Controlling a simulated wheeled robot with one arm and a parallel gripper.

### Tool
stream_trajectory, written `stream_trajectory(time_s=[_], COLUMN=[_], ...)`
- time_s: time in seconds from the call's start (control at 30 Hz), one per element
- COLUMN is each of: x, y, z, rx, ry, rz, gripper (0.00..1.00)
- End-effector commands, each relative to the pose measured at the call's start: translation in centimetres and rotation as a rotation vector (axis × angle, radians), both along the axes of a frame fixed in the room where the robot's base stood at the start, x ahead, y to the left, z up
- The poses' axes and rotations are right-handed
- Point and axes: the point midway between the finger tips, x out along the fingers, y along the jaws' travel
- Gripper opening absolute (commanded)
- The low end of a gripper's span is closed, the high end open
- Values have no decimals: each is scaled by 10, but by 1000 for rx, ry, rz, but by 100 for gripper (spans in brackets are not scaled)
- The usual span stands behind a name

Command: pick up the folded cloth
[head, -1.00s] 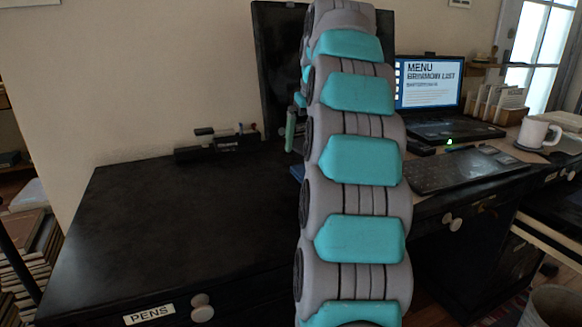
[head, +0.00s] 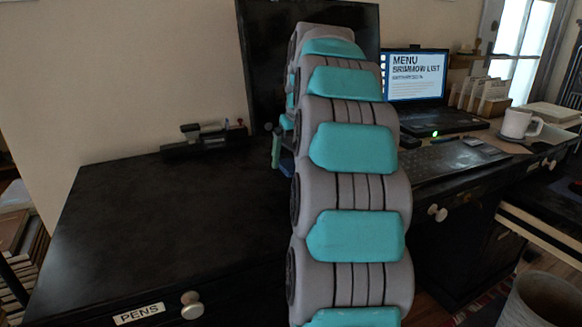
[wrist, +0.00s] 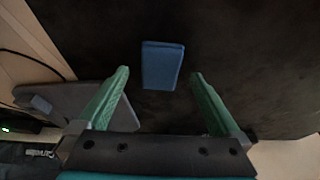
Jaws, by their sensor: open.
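The folded cloth (wrist: 162,65) is a small blue rectangle on a dark surface in the wrist view. My gripper (wrist: 159,74) is open, with one green finger to the left of the cloth and one to the right. The fingers are apart from the cloth, which lies between and slightly beyond the tips. I cannot tell how high the gripper is above it. In the head view, my arm hides most of the gripper; only a green finger (head: 276,151) shows beside it. A blue patch there is too small to identify surely.
A black desk (head: 170,225) with a PENS label has a clear left top. A black desk organizer (head: 203,139) stands at its back and a dark monitor (head: 258,75) behind my arm. A laptop (head: 416,85), keyboard (head: 440,157) and white mug (head: 520,125) are to the right.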

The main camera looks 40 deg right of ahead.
Motion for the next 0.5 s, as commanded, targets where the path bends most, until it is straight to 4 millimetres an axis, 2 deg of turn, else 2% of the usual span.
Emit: stream_trajectory(time_s=[0.13,0.33,0.5], x=[3,4,4], y=[0,0,0], z=[-14,-14,-14], rx=[3,2,1], ry=[5,3,2], rz=[1,0,0], gripper=[100,100,82])
